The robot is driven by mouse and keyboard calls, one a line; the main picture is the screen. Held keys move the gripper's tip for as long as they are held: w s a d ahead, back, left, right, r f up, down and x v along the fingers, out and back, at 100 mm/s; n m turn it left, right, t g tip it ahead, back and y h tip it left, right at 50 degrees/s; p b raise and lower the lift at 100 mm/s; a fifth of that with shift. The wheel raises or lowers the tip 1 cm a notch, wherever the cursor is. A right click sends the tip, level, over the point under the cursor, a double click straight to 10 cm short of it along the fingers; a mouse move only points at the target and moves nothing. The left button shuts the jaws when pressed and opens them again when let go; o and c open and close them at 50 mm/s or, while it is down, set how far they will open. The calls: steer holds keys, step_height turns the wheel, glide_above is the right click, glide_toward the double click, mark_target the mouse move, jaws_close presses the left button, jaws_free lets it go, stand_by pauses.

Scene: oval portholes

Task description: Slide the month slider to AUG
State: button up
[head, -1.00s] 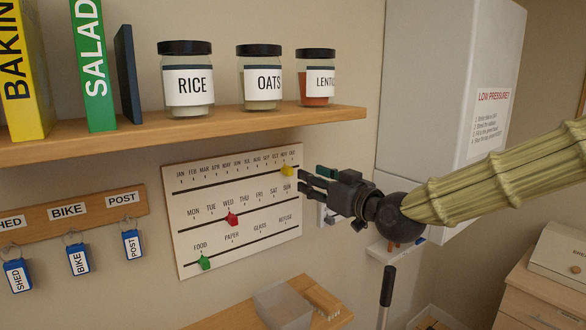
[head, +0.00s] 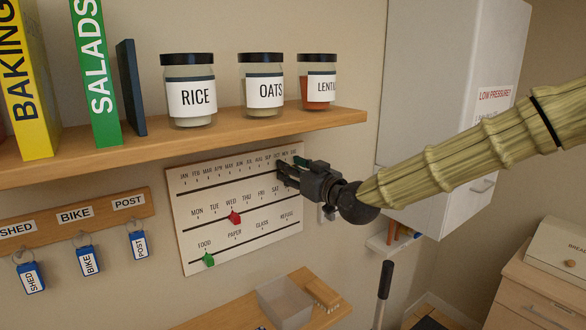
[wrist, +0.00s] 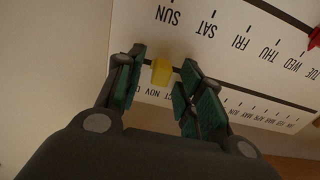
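The white calendar board (head: 205,188) hangs on the wall, with month, weekday and bin rows, each with a dark slot. The yellow month slider (wrist: 161,72) is near the NOV end of the month row, right of AUG in the head view. My gripper (wrist: 164,74) is open, with one finger on each side of the yellow slider and small gaps showing. In the head view my gripper (head: 284,170) covers the slider and the right end of the month slot. The red slider (head: 234,217) is at WED and the green slider (head: 208,259) is at FOOD.
A wooden shelf (head: 200,142) with jars and books runs just above the board. A key rack (head: 75,220) hangs to the left. A lower shelf (head: 240,318) with a clear bin (head: 284,302) is below. A white cabinet (head: 440,100) stands to the right.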

mark_target(259, 172)
jaws_close()
steer(key=s+a+b, duration=0.1)
steer(key=a, duration=0.1)
steer(key=s+a+b, duration=0.1)
steer(key=s+a, duration=0.1)
steer(key=s+a+b, duration=0.1)
steer(key=a+b, duration=0.1)
steer(key=shift+s+a, duration=0.15)
steer(key=shift+s, duration=0.15)
jaws_free()
steer(key=shift+s, duration=0.1)
